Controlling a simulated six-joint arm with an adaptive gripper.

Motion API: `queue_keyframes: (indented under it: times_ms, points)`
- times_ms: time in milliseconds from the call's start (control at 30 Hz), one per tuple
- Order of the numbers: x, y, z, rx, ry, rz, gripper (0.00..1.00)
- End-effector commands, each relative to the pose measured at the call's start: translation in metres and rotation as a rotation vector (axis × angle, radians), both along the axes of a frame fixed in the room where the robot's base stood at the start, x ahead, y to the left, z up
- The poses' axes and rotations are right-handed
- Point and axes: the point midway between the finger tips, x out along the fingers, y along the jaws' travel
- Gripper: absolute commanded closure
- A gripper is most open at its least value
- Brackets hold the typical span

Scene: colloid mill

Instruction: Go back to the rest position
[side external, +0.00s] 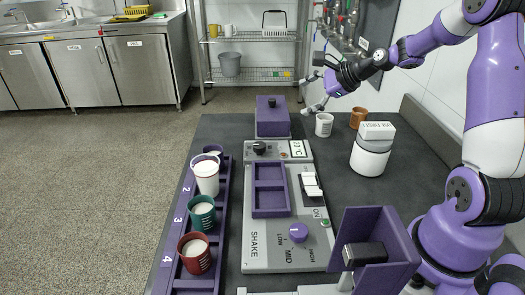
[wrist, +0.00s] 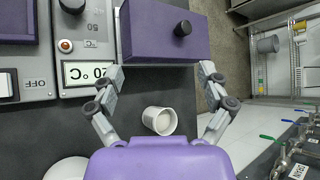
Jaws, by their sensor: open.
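My gripper (side external: 304,95) is open and empty, held above the dark worktop near its back edge in the side view. In the wrist view its two fingers (wrist: 161,72) are spread wide. A white cup (side external: 324,124) stands on the worktop below and a little right of the fingers. It shows between the fingers in the wrist view (wrist: 160,120), apart from both, and its inside looks pale.
A purple lidded box (side external: 272,117) with a black knob stands close by. The shaker panel (side external: 290,240), a rack (side external: 223,225) of cups, a brown cup (side external: 358,118) and a white round container (side external: 370,158) share the worktop. Taps line the wall behind.

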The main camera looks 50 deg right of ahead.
Motion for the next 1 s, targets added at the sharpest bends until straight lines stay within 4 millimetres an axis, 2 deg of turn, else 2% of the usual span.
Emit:
queue_keyframes:
  times_ms: [33, 167, 200, 300, 400, 500, 633, 700, 1000]
  points:
    - [-0.004, 0.032, 0.014, -0.176, 0.020, 0.156, 0.12]
    - [-0.036, 0.091, 0.034, -0.610, 0.070, 0.556, 0.12]
    - [-0.050, 0.107, 0.038, -0.732, 0.080, 0.681, 0.12]
    - [-0.088, 0.137, 0.047, -1.010, 0.089, 0.982, 0.12]
    - [-0.125, 0.155, 0.050, -1.225, 0.086, 1.244, 0.12]
    - [-0.154, 0.164, 0.049, -1.371, 0.072, 1.445, 0.12]
    - [-0.176, 0.168, 0.046, -1.472, 0.053, 1.599, 0.12]
    - [-0.181, 0.168, 0.045, -1.493, 0.049, 1.638, 0.12]
    - [-0.182, 0.168, 0.045, -1.495, 0.048, 1.641, 0.12]
